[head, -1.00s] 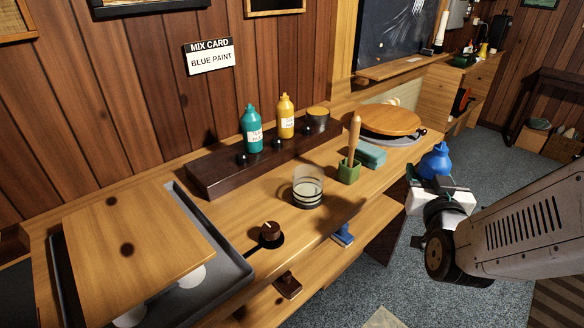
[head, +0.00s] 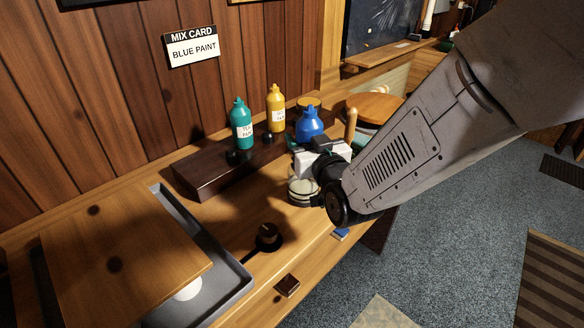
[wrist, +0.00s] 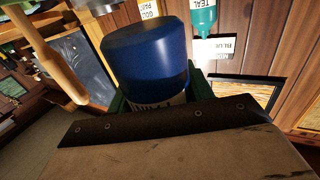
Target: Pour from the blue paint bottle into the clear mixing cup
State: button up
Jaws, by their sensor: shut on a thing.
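The blue paint bottle (head: 310,123) is upright in my gripper (head: 309,145), with its cap and shoulders showing above the jaws in the head view. In the wrist view my gripper (wrist: 157,100) is shut around the blue bottle (wrist: 145,60), whose white label is partly covered. The clear mixing cup (head: 301,194) stands on the bench. In the head view it shows just below my gripper, which hides part of it. Whether the bottle is directly over the cup or behind it, I cannot tell.
A teal bottle (head: 241,125) and a yellow bottle (head: 276,108) stand on the dark wooden rack (head: 205,177). A wooden handle (head: 350,122) rises right of the blue bottle. A grey tray (head: 232,270) with a board lies left.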

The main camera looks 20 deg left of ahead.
jog(key=n+g+y, duration=0.1)
jog(key=a+g+y, duration=0.1)
jog(key=r+n+g, duration=0.1)
jog(key=shift+w+a+n+y, duration=0.25)
jog(key=shift+n+y, duration=0.05)
jog(key=shift+y, duration=0.1)
jog(key=shift+s+a+f+n+g+y, duration=0.1)
jog(key=shift+a+n+g+y, duration=0.15)
jog(key=shift+n+g+y, duration=0.55)
jog(key=g, duration=0.1)
jog(key=n+g, duration=0.1)
jog(key=g, duration=0.1)
jog(key=shift+s+f+n+y, duration=0.3)
jog(key=shift+s+d+f+n+g+y, duration=0.15)
jog(key=shift+n+g, duration=0.2)
jog(key=shift+g, duration=0.15)
jog(key=shift+s+d+f+n+g+y, duration=0.1)
jog(key=shift+s+n+g+y, duration=0.05)
jog(key=shift+n+g, duration=0.3)
